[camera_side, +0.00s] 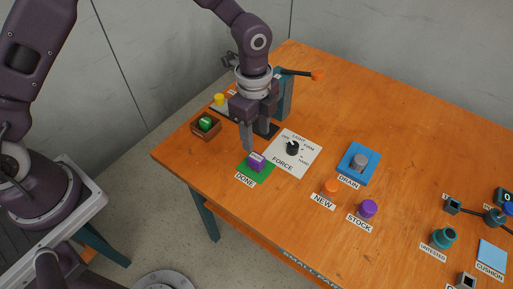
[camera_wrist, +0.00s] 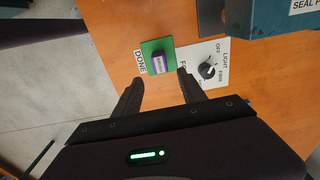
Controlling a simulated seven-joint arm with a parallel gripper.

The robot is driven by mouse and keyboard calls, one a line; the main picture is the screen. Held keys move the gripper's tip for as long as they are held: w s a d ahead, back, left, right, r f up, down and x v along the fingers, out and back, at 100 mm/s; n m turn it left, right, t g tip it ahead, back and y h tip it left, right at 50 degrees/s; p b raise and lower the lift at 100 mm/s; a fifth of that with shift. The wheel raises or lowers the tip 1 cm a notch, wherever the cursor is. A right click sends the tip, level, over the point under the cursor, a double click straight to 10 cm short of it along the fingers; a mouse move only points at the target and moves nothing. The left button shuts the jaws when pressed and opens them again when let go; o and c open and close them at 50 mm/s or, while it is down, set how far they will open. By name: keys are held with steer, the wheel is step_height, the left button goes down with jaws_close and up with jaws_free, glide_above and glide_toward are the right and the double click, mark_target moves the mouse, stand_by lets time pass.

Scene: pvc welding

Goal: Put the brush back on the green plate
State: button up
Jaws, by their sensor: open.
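The green plate (camera_side: 246,172) lies flat at the near left edge of the table, beside the label "DONE". A small purple block (camera_side: 257,161) with a pale top face stands on it; whether this is the brush I cannot tell. The wrist view shows the green plate (camera_wrist: 149,46) and the purple block (camera_wrist: 159,63) just beyond my fingertips. My gripper (camera_side: 258,139) points down above and behind the plate. Its two fingers, seen in the wrist view (camera_wrist: 160,86), are apart with nothing between them. No other thing is clearly a brush.
A force dial (camera_side: 292,149) on a white card sits right of the plate. A brown box (camera_side: 206,126) with a green item and a yellow cylinder (camera_side: 219,99) are at left. A teal press (camera_side: 285,96) stands behind my gripper. A blue drain tray (camera_side: 347,174) lies farther right.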

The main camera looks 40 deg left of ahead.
steer(key=shift+r, duration=0.85)
steer(key=s+a+r+n+t, duration=0.1)
steer(key=s+a+r+n, duration=0.25)
steer(key=r, duration=0.45)
steer(key=s+a+r+n+t, duration=0.25)
steer(key=a+r+n, duration=0.2)
steer(key=r, duration=0.35)
steer(key=s+a+r+n, duration=0.1)
steer(key=s+a+n, duration=0.1)
steer(key=s, duration=0.3)
steer(key=s+a+r+n+t, duration=0.1)
steer(key=s+r+n, duration=0.1)
steer(key=s+n, duration=0.2)
steer(key=s+a+r+n+t, duration=0.1)
steer(key=s+n, duration=0.3)
steer(key=s, duration=0.4)
steer(key=shift+s+a+r, duration=0.25)
steer(key=shift+a+r, duration=0.5)
steer(key=shift+a, duration=0.1)
